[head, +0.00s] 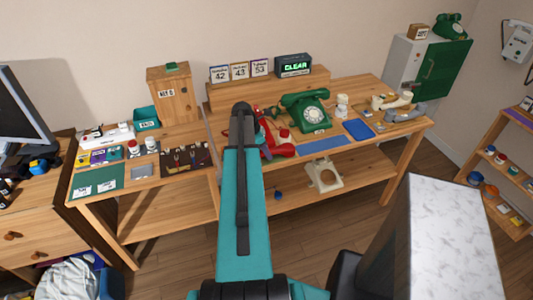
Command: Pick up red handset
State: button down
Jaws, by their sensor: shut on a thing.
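The red phone (282,149) sits on the table, right of my arm, its left part hidden behind the arm. The red handset (258,113) shows only as a small red piece beside the top of my arm. My gripper (262,128) is at the red phone, mostly hidden by my own arm, and is shut on the red handset. How far the handset is from its cradle cannot be made out.
A green dial phone (306,110) stands just right of the red one. A blue mat (323,145) and a blue pad (358,129) lie near the front edge. A wooden box (173,95) stands behind left. A tool mat (188,160) lies left.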

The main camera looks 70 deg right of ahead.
jog(key=shift+r, duration=0.15)
jog(key=shift+r+b, duration=0.65)
jog(key=shift+r, duration=0.5)
jog(key=s+a+r+b, duration=0.2)
jog(key=s+a+b, duration=0.4)
jog(key=s+a, duration=0.4)
jog(key=shift+s+a+r, duration=0.15)
jog(key=shift+s+a, duration=0.15)
jog(key=shift+a, duration=0.7)
jog(key=shift+w, duration=0.1)
